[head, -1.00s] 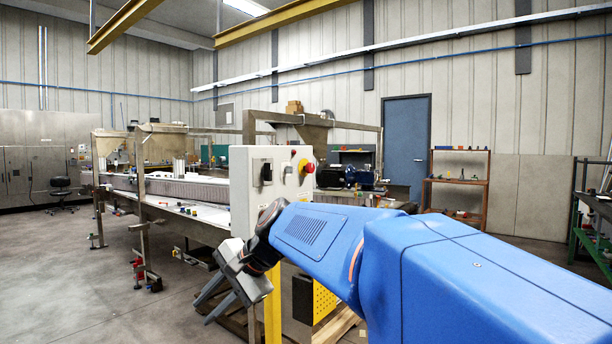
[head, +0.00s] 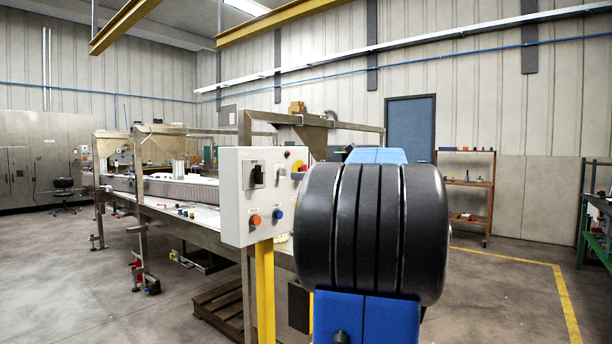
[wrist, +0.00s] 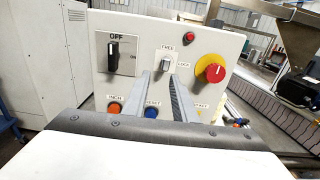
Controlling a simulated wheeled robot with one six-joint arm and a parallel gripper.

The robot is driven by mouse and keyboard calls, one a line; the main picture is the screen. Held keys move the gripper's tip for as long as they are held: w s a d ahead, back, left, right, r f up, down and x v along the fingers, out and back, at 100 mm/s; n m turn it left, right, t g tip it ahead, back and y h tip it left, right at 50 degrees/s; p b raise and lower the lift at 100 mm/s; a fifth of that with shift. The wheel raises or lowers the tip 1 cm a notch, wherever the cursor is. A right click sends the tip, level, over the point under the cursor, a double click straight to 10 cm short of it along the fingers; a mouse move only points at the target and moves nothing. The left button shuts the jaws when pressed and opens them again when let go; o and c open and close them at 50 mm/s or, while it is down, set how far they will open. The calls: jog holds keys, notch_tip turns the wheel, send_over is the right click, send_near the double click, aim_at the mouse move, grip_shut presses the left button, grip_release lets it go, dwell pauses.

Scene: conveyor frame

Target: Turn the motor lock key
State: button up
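The key switch (wrist: 166,62) is a small pale grey key in the middle of the control panel (wrist: 118,75), between the labels FREE and LOCK. It stands about upright, with its top near the FREE label. My gripper (wrist: 160,77) is in front of the panel in the wrist view, its two grey fingers apart and pointing at the panel. In the head view the panel (head: 237,210) is partly covered by my arm, and my gripper is hidden.
A black OFF/ON switch (wrist: 113,48) is left of the key. A red emergency stop (wrist: 215,72) on a yellow disc is right. An orange button (wrist: 114,108) and a blue button (wrist: 152,112) are below.

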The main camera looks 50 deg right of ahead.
aim_at(285, 172)
jog(key=shift+w+d+r, duration=0.1)
jog(key=shift+w+r, duration=0.05)
jog(key=shift+w, duration=1.75)
jog(key=shift+w+d+r, duration=0.1)
jog(key=shift+w+r, duration=0.05)
jog(key=shift+w, duration=1.7)
grip_shut()
